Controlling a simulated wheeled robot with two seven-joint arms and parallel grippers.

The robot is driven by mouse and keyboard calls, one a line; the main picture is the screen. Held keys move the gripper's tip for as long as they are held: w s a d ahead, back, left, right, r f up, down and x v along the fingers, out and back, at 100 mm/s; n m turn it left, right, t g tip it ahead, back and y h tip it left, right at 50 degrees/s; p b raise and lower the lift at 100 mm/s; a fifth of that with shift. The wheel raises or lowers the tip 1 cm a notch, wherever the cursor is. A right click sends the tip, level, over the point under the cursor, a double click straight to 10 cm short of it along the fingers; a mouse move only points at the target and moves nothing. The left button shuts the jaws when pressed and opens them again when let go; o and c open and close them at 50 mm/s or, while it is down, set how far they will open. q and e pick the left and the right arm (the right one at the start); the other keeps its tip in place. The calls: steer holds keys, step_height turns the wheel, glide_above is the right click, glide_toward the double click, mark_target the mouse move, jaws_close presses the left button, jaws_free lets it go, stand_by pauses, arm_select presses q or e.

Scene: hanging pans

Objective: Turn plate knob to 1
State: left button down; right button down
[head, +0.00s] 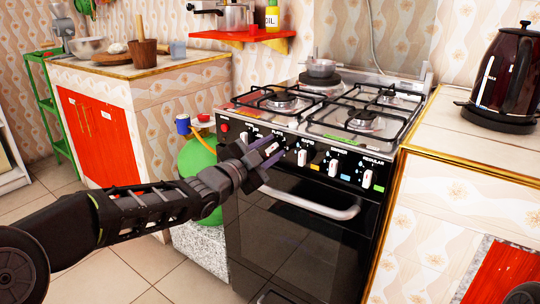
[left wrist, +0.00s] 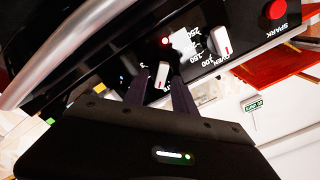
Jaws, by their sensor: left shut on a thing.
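The plate knob (left wrist: 162,72), white with a red mark, sits between the fingers of my left gripper (left wrist: 158,84) in the left wrist view. In the head view my left gripper (head: 270,154) reaches the stove's front panel just below the "PLATE" label and is shut on the knob. The fingers largely hide the knob and its number markings there, so its exact setting cannot be read. The oven knob (left wrist: 220,42) and the red spark button (left wrist: 277,10) lie beside it. My right gripper cannot be made out.
The stove (head: 300,235) has an oven handle (head: 310,205) just below the panel. More white knobs, such as the rightmost one (head: 367,178), line the panel. A kettle (head: 502,80) stands on the right counter. A green gas bottle (head: 196,160) stands left of the stove.

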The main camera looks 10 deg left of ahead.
stand_by(0.4)
arm_select(q)
steer(key=c, duration=1)
jaws_free()
steer(key=shift+s, duration=0.1)
steer(key=p+v, duration=0.2)
steer(key=v, duration=0.5)
steer(key=shift+s+a, duration=0.1)
steer(key=shift+s, duration=0.2)
steer(key=shift+f, duration=0.1)
